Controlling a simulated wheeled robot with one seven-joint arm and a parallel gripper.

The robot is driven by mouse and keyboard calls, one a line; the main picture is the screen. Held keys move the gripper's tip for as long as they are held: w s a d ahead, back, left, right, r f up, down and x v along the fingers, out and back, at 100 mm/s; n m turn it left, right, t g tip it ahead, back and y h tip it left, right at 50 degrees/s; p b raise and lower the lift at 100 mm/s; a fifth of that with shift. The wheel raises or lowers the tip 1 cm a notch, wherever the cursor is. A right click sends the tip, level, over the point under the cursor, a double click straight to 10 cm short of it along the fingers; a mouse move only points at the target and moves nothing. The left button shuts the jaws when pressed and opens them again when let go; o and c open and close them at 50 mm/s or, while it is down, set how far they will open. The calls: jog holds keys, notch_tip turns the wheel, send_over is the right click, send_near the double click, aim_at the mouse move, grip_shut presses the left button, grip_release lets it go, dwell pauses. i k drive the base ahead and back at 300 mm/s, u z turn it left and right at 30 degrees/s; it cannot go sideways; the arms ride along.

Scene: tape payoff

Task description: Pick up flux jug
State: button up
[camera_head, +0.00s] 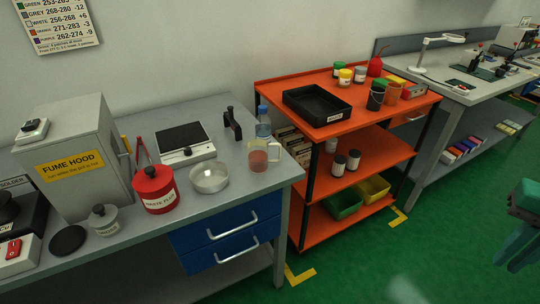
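A clear jug with a handle and reddish-amber liquid in its lower part, which looks like the flux jug (258,159), stands upright on the grey bench (215,215), near its right end. My gripper (507,266) is at the far right edge, over the green floor. Its teal fingers point down and look parted, with nothing seen between them. It is far from the jug, with the orange cart between them. Part of my gripper is cut off by the picture edge.
A water bottle (263,122) stands just behind the jug. A metal bowl (209,178), a red waste flux can (154,192) and a hot plate (185,147) are to its left. An orange cart (390,115) stands right of the bench. The green floor (370,265) in front is clear.

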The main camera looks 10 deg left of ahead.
aim_at(256, 151)
jog(key=z, duration=1.15)
jog(key=k, duration=1.95)
jog(key=u, duration=1.1)
jog(key=i, duration=1.15)
jog(key=z, duration=0.05)
